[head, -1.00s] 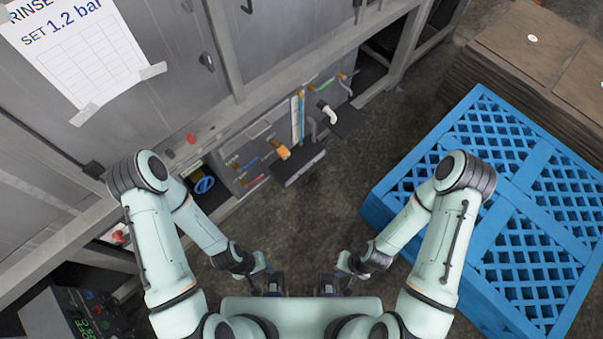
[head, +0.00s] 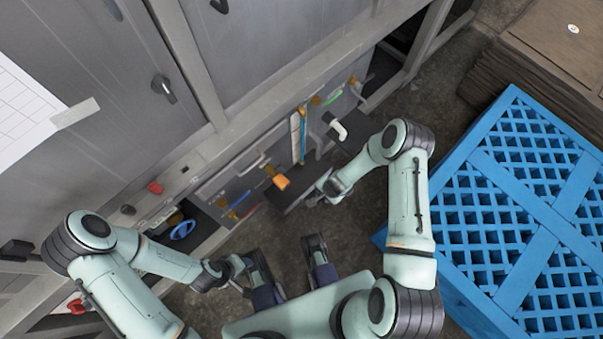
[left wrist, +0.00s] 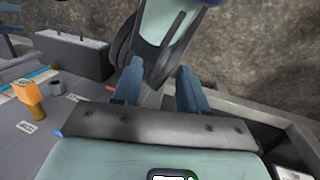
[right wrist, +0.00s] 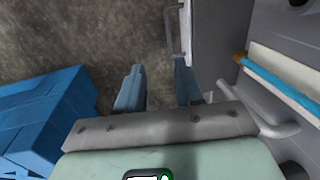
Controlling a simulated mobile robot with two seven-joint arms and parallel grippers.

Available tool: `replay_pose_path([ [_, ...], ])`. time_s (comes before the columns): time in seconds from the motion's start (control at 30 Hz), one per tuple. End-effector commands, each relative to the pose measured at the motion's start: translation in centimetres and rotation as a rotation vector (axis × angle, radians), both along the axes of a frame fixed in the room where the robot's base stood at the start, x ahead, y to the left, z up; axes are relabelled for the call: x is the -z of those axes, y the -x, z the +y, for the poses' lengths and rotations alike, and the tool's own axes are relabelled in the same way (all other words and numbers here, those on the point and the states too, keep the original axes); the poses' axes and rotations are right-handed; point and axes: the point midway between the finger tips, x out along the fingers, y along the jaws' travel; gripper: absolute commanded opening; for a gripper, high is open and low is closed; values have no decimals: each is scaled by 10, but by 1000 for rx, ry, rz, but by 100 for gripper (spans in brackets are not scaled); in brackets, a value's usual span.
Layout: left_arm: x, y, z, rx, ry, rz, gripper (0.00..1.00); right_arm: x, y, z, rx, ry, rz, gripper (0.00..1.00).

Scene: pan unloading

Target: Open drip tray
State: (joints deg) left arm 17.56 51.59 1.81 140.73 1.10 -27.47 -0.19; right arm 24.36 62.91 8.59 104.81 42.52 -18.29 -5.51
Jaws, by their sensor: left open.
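The drip tray (head: 287,188) appears to be the dark box that sticks out low from the grey machine, under the orange-handled valve. In the right wrist view its grey side (right wrist: 212,45) and front bar handle (right wrist: 173,30) show at the top. My right gripper (right wrist: 158,88) is open and empty, with the handle a little beyond its fingertips; I see no contact. In the head view it hangs just right of the tray. My left gripper (left wrist: 160,88) is open and empty, low and well away from the tray; the tray (left wrist: 72,56) also shows in its view.
The orange valve (head: 281,181) and white tap (head: 339,131) stick out near the tray. A blue wheel (head: 182,230) sits left on the machine. A blue slatted crate (head: 480,235) stands right of my right arm. Bare floor lies between crate and machine.

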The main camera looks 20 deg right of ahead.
Motion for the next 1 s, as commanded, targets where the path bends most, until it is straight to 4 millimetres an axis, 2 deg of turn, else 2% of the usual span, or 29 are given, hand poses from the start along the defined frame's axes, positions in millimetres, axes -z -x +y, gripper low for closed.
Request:
replay_pose_path([
  [0.03,6,-1,1,-2,-1,-2,43,8,-4,-3,21,0,-2,36],
  [0.27,12,-6,3,-7,-8,-17,43,21,-11,-5,47,1,-6,36],
  [0.7,49,-53,26,-58,-68,-139,43,108,-26,2,46,2,-5,36],
  [0.83,57,-65,32,-71,-84,-171,43,127,-30,4,45,0,-5,36],
  [1.0,61,-74,37,-81,-97,-197,43,138,-33,5,45,1,-7,36],
])
